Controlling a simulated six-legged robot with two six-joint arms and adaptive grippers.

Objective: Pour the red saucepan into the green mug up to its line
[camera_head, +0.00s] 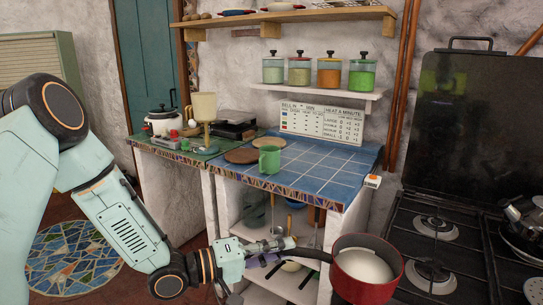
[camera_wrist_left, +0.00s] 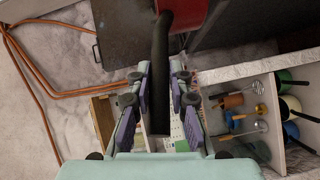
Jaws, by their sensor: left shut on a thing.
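The red saucepan (camera_head: 366,285) holds a white content and is held up in front of the counter, left of the stove. My left gripper (camera_head: 290,245) is shut on its dark handle (camera_head: 305,254). In the left wrist view the handle (camera_wrist_left: 161,60) runs between the fingers of my left gripper (camera_wrist_left: 160,95), and part of the red pan (camera_wrist_left: 185,12) shows at the top. The green mug (camera_head: 269,159) stands upright on the blue tiled counter, up and left of the pan and apart from it. I cannot make out its line. My right gripper is not in view.
The blue tiled counter (camera_head: 322,163) is mostly clear right of the mug. Round boards (camera_head: 241,156) lie behind and left of the mug. A printed sign (camera_head: 322,124) stands at the back. A black gas stove (camera_head: 440,260) is at right. Open shelves (camera_head: 255,235) lie below the counter.

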